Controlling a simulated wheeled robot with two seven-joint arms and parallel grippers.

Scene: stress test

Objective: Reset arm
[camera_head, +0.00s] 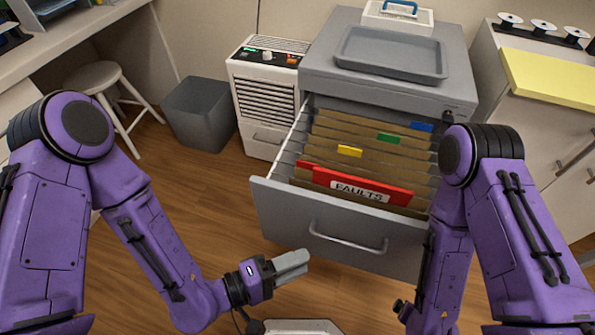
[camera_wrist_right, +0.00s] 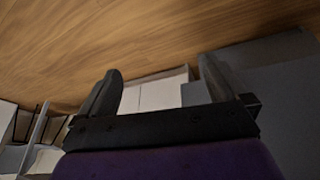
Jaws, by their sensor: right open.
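My left gripper (camera_head: 305,262) is low in the middle of the head view, in front of the open drawer and apart from it. Its grey fingers lie close together, seen from the side; I cannot tell whether a gap is between them. No object shows in it. My right gripper (camera_wrist_right: 160,66) shows in the right wrist view with its two dark fingers wide apart and nothing between them. In the head view my right arm hangs down in front of the drawer's right side, and its gripper is not clearly seen there.
The grey cabinet's drawer (camera_head: 345,252) stands pulled out, with folders and a red "FAULTS" folder (camera_head: 362,188) inside. A grey tray (camera_head: 390,53) lies on the cabinet. A white heater-like unit (camera_head: 265,92), grey bin (camera_head: 200,115) and stool (camera_head: 92,77) stand left. Wooden floor (camera_head: 215,185) is clear.

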